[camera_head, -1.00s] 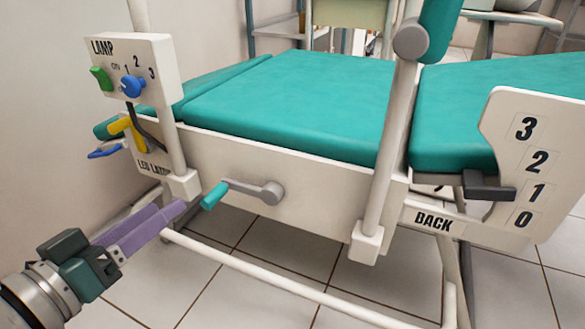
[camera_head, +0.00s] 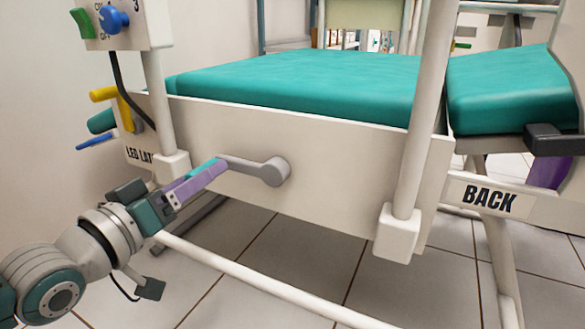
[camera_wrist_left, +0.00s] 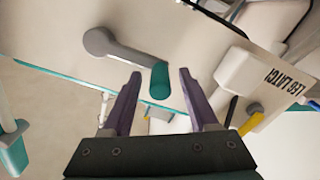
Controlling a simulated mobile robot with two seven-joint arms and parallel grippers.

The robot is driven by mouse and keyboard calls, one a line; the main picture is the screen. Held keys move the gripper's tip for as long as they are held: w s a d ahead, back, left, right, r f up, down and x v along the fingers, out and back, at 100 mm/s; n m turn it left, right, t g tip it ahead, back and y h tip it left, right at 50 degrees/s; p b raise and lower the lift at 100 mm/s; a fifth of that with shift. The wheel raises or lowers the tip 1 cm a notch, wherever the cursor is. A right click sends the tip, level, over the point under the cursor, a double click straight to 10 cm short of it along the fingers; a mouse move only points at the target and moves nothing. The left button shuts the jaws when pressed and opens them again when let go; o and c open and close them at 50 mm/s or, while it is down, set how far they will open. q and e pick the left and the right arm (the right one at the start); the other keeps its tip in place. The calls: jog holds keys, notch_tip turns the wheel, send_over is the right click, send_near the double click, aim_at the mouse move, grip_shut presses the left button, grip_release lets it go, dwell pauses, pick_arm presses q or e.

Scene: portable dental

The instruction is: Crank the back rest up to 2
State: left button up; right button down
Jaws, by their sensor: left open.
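The back rest crank (camera_head: 250,167) is a grey arm on the side panel, pointing left from its hub to a teal handle (camera_head: 202,168). My left gripper (camera_head: 213,172) is at the handle. In the left wrist view the handle (camera_wrist_left: 159,82) lies between the two purple fingers, with gaps on both sides. That gripper is open. The teal back rest (camera_head: 505,90) is at the right, with a dark pointer (camera_head: 550,141) at its side. A purple piece (camera_head: 549,172), apparently a finger of my right gripper, shows under the pointer.
A white post (camera_head: 420,130) stands right of the crank, and another post (camera_head: 158,95) with the lamp box (camera_head: 115,25) is at the left. A yellow lever (camera_head: 104,94) and blue lever (camera_head: 94,142) stick out there. A white rail (camera_head: 260,283) runs below.

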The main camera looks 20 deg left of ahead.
pick_arm(q)
jog(key=shift+w, duration=0.5)
jog(key=shift+c, duration=0.2)
grip_shut()
dwell(0.9)
